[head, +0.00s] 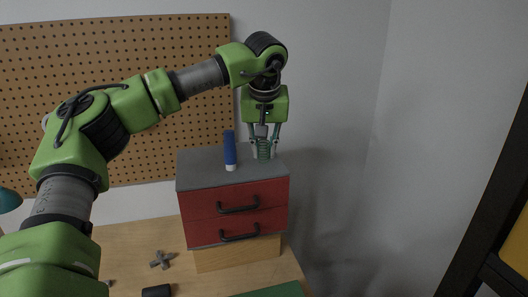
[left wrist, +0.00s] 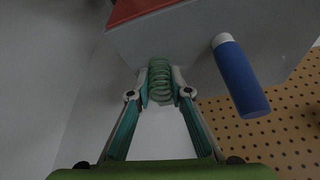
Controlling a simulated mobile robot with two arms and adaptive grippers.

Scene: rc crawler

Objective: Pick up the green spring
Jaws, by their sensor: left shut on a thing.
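The green spring (head: 264,149) stands on the grey top of the red drawer box (head: 232,213), near its right side. In the left wrist view the spring (left wrist: 160,82) is between my two fingers. My left gripper (head: 264,153) points down and is shut on the spring, one finger on each side. From these views I cannot tell whether the spring touches the box top. My right gripper is not in view.
A blue tube with a white cap (head: 230,152) stands upright on the box, close left of the gripper; it also shows in the left wrist view (left wrist: 240,77). A grey cross-shaped part (head: 162,260) and a black cylinder (head: 157,291) lie on the wooden table (head: 130,240). A pegboard (head: 120,70) is behind.

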